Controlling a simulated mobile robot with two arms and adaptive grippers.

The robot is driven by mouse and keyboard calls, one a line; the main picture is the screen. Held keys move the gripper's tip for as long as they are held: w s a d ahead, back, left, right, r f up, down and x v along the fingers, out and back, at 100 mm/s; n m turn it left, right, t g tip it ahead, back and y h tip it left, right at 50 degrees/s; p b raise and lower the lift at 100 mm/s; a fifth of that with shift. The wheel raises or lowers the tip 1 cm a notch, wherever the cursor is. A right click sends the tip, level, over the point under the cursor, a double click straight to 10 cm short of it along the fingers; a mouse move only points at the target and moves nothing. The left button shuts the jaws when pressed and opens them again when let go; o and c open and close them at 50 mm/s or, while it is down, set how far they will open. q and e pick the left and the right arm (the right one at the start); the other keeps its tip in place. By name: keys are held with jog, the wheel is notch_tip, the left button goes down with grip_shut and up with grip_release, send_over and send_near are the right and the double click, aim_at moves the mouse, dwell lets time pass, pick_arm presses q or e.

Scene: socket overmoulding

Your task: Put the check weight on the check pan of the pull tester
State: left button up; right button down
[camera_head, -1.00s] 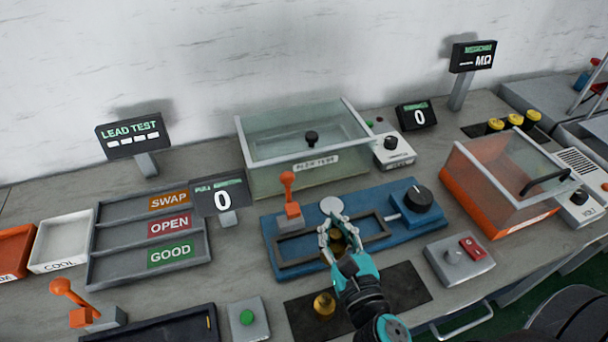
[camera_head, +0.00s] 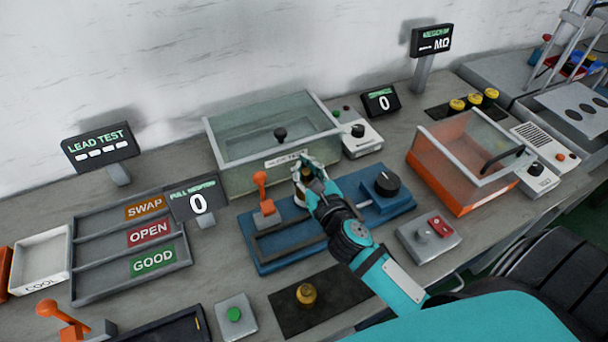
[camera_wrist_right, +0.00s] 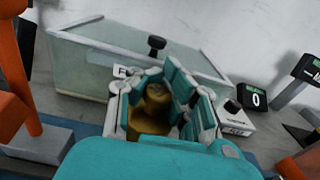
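The check weight is a brass weight (camera_head: 301,199) held in my right gripper (camera_head: 308,178) over the back of the pull tester (camera_head: 357,222), a blue base with an orange lever. The wrist view shows the brass weight (camera_wrist_right: 150,118) between the fingers of my right gripper (camera_wrist_right: 165,95), which close around it from both sides. The round check pan is hidden behind the gripper and weight, so I cannot tell whether the weight touches it. My left gripper is not in view.
A second brass weight (camera_head: 306,294) stands on a black mat (camera_head: 345,284) in front. The tester's orange lever (camera_head: 262,188) stands just left of my gripper. A clear tank (camera_head: 240,165) is close behind. The pull display (camera_head: 196,200) reads 0.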

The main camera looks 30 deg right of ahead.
jog(key=shift+w+d+f+b, duration=0.2)
jog(key=shift+w+f, duration=0.15)
jog(key=shift+f, duration=0.1)
jog(key=shift+w+d+f+b, duration=0.15)
jog(key=shift+w+f, duration=0.15)
jog(key=shift+f, duration=0.85)
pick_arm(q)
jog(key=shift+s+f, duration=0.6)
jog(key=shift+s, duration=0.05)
pick_arm(e)
jog(key=c, duration=2)
grip_release()
jog(key=shift+f, duration=0.25)
jog(key=o, duration=0.6)
jog(key=shift+s, duration=0.1)
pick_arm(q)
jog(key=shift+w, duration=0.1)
pick_arm(e)
jog(key=shift+r, duration=0.15)
